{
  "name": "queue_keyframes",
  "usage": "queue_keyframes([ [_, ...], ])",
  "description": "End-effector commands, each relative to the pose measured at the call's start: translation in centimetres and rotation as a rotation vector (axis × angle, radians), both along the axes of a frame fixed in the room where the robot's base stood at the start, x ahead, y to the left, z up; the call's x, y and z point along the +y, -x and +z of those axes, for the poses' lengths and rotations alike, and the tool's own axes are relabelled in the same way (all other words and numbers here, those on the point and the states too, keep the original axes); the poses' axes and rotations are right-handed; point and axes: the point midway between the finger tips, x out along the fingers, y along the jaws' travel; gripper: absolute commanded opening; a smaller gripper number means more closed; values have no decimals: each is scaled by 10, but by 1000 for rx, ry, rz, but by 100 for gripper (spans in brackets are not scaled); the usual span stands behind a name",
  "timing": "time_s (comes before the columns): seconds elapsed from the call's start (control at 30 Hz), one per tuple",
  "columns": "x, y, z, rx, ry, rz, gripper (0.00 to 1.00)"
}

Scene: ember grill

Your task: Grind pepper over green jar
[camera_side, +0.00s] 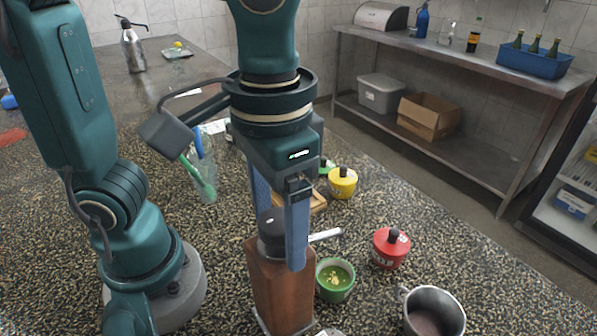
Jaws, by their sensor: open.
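A pepper mill (280,297) with a square brown wooden body and a dark round top stands upright on the speckled counter. My gripper (279,240) points down over it, with its blue fingers on either side of the dark top. The fingers are open, and the near finger partly hides the mill. A green jar (335,290) stands uncovered just right of the mill, with yellow-green contents showing inside. Whether the mill and jar touch is not clear.
A red lidded jar (390,250) and a metal pot (432,312) stand to the right. A yellow lidded jar (342,184) and a wooden board (318,202) are behind. A glass with utensils (205,185) stands left. Counter between the yellow and red jars is clear.

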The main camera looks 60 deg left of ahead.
Motion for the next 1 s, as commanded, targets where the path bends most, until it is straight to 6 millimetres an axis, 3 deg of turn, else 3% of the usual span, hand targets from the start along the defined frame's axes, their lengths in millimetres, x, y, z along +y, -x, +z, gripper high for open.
queue_keyframes([
  [0.17,0,0,0,0,0,114,75],
  [0.43,0,0,0,0,0,452,75],
  [0.73,0,0,0,0,0,513,75],
  [0.77,0,0,0,0,0,513,67],
  [0.87,0,0,0,0,0,512,29],
  [1.0,0,0,0,0,0,508,26],
])
